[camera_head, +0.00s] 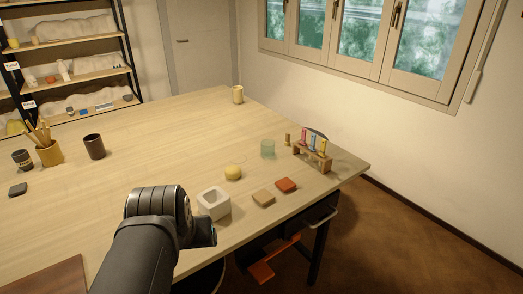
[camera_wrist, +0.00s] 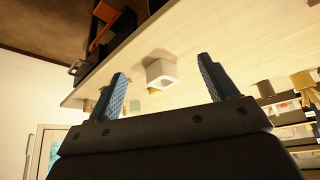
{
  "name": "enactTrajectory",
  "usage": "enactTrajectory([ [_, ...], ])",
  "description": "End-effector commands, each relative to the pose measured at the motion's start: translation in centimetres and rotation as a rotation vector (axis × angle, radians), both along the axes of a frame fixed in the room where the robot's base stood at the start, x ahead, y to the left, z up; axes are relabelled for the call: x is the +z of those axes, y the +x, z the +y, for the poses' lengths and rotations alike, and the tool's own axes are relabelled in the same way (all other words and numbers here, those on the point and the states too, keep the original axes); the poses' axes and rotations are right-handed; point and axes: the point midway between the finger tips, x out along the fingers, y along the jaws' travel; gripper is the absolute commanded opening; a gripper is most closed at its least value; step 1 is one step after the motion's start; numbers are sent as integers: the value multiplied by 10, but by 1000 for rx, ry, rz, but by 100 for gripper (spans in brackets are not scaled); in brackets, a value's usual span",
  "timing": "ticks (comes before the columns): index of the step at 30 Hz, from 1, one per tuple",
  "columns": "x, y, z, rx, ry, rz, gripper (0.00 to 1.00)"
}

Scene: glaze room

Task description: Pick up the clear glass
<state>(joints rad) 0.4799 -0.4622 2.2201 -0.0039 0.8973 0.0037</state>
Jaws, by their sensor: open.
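The clear glass (camera_head: 268,148) is a small, pale green, see-through tumbler. It stands upright on the wooden table in the head view, behind the yellow ball and left of the rack of colored vials. My gripper (camera_wrist: 162,66) shows in the wrist view with its two blue ridged fingers spread wide and nothing between them.
A dark cup (camera_head: 94,147) is far left.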

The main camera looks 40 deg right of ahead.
Motion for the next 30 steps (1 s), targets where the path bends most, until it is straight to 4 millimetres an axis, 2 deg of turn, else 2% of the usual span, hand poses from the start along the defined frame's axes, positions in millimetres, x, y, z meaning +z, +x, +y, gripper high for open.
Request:
enactTrajectory([
  [1, 11, 16, -12, -13, 1, 2, 78],
  [6, 44, 65, -55, -52, -1, -3, 78],
  [15, 77, 150, -143, -121, -4, -8, 78],
  [23, 79, 215, -230, -180, -7, -14, 78],
  [30, 61, 263, -316, -235, -12, -20, 78],
])
